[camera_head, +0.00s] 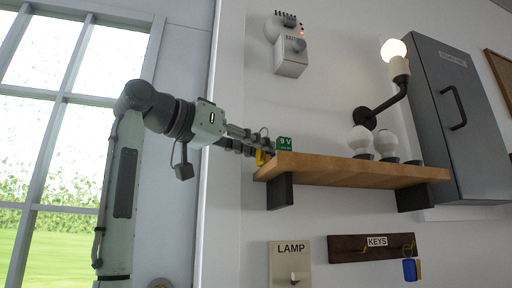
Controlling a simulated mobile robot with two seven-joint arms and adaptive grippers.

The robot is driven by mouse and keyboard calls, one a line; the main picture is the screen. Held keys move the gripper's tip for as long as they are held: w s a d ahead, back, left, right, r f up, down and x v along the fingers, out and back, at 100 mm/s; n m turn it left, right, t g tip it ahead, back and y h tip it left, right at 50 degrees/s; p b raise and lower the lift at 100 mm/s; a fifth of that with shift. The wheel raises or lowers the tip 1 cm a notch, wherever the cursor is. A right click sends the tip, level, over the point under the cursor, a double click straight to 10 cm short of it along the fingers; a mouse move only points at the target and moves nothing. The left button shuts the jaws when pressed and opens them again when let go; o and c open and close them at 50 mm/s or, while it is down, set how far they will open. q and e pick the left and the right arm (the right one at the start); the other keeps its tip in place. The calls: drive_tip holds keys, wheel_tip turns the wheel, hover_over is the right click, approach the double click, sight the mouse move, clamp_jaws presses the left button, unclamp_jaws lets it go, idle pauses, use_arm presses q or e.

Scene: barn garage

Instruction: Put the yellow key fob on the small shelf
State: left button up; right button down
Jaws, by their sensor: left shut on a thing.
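The yellow key fob (260,158) is between the fingers of my left gripper (262,150), mostly hidden by them. My left gripper reaches in from the left and is shut on the fob at the left end of the small wooden shelf (340,174). The fob is just above the shelf's left end; I cannot tell whether it touches the wood. My right gripper is not in view.
A green 9 V box (284,144) stands on the shelf right beside my left gripper. White bulbs (360,138) stand farther right. A key rack (350,248) with a blue fob (410,269) hangs below. A wall lamp (397,66) and grey cabinet (460,110) are right.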

use_arm(q)
drive_tip(key=shift+f, duration=0.15)
drive_tip(key=o, duration=0.7)
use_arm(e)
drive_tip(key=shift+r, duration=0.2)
